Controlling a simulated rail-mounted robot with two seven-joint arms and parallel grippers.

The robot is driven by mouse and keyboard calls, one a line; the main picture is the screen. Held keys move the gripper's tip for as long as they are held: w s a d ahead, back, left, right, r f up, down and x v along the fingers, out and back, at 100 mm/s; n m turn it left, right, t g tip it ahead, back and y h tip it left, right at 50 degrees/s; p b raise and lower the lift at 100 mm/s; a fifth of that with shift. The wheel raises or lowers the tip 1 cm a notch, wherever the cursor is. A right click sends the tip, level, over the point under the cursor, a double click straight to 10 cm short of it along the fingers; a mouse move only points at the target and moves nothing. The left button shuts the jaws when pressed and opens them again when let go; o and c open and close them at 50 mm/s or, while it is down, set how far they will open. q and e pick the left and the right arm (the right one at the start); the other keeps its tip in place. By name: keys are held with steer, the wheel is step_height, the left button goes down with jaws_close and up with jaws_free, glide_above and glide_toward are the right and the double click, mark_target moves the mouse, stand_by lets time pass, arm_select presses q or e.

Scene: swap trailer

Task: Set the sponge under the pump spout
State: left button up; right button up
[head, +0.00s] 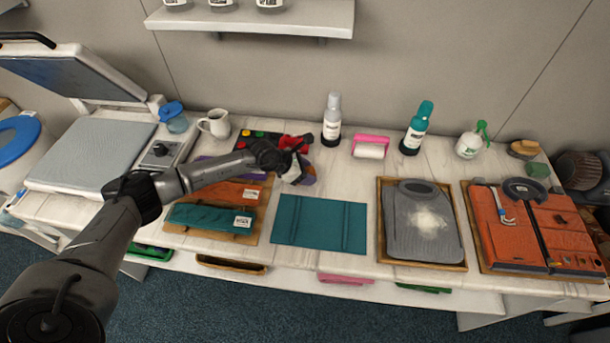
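A small green block (538,170), which looks like the sponge, lies at the right end of the table's back edge, below a wooden-topped brush (523,149). A white bottle with a green pump-like top (470,143) stands to the left of them. A teal bottle (416,129) stands further left, and a clear-white bottle with a dark base (332,120) beyond that. My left gripper (293,167) is over the middle left of the table, far from the green block. Its fingers are small and blend with red and purple-orange things, so its opening is unclear. My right gripper is not in view.
A heat press (95,150) with a raised lid stands at left. A white mug (216,123), a pink-handled roller (370,146), a teal sheet (320,223), a tray with a grey garment (383,240) and a tray with orange pieces (475,260) occupy the table.

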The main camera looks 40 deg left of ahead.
arm_select(q)
steer(key=c, duration=0.5)
